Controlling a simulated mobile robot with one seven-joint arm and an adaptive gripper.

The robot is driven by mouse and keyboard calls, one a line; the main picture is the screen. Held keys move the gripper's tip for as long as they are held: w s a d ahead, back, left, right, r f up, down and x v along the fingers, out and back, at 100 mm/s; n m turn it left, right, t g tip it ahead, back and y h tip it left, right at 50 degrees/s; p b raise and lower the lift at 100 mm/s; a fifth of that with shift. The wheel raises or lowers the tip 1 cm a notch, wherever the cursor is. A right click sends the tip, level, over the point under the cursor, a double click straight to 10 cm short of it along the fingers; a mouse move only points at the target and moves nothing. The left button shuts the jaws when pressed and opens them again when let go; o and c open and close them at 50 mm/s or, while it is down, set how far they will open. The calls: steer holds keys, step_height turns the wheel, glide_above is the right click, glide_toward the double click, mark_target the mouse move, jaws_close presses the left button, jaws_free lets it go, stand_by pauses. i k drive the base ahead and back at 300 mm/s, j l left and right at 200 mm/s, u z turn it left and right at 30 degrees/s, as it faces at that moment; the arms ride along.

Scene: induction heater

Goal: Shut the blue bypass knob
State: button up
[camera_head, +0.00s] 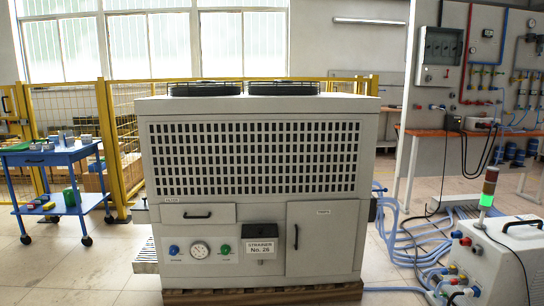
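A large light-grey machine (255,210) stands on a wooden pallet in the middle of the head view. A small blue knob (174,250) sits at the lower left of its front. A tiny label below the knob is too small to read, and I cannot tell how the knob is turned. A round white gauge (199,250) is just right of it, then a green knob (225,249). My gripper is not in view.
A drawer with a black handle (197,215) is above the knobs. A blue cart (52,158) stands left; a white unit (495,262) and hoses (410,245) are right. The floor at front left is clear.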

mark_target(175, 250)
steer(key=i+j, duration=0.25)
steer(key=i, duration=0.3)
steer(key=i+j+u, duration=0.1)
steer(key=i+j, duration=0.15)
steer(key=i, duration=0.25)
steer(key=i+j, duration=0.2)
steer(key=i, duration=0.35)
steer(key=i+j+u, duration=0.1)
steer(key=i, duration=0.45)
steer(key=j, duration=0.1)
